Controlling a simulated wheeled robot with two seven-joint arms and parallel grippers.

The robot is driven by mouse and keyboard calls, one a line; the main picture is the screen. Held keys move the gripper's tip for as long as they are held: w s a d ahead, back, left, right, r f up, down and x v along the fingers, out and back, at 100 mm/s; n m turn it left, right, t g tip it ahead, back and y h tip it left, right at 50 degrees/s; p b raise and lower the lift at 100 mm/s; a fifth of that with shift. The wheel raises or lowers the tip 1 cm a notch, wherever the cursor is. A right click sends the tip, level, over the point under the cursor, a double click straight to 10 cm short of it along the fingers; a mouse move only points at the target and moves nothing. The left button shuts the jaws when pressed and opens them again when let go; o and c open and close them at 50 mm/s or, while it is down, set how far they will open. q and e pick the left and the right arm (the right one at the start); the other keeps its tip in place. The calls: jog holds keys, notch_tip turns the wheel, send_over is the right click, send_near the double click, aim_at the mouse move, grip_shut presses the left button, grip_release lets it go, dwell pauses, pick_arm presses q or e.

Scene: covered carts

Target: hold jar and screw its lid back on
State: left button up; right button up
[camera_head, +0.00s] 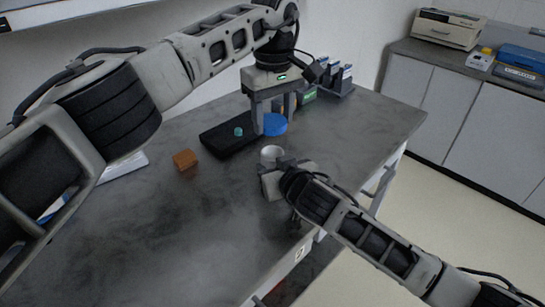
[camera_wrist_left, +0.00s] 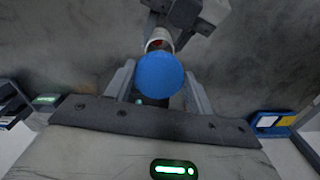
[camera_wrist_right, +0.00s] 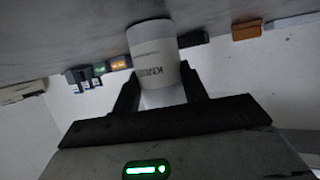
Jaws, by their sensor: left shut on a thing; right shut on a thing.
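The white jar (camera_head: 272,154) stands upright near the table's right edge, its top open. My right gripper (camera_head: 276,172) is shut on the jar from the side. The right wrist view shows the jar (camera_wrist_right: 153,50) between the fingers, with dark printing on its wall. My left gripper (camera_head: 273,116) points down and is shut on the round blue lid (camera_head: 274,125). The lid is held off the jar, beyond it in the head view. In the left wrist view the lid (camera_wrist_left: 160,76) covers part of the jar (camera_wrist_left: 159,40), whose inside looks reddish.
A black tray (camera_head: 226,140) with a small teal thing (camera_head: 238,131) lies left of the lid. A brown block (camera_head: 185,159) sits farther left on the grey table (camera_head: 190,230). A dark rack (camera_head: 338,84) stands at the back. The table's front left is clear.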

pick_arm(q)
jog(key=shift+s+f, duration=0.1)
jog(key=shift+f, duration=2.2)
jog(key=shift+f, duration=0.15)
jog(key=shift+f, duration=0.75)
jog(key=shift+f, duration=0.55)
jog(key=m, duration=0.5)
jog(key=shift+a, duration=0.1)
jog(key=m, duration=0.5)
jog(key=shift+a, duration=0.15)
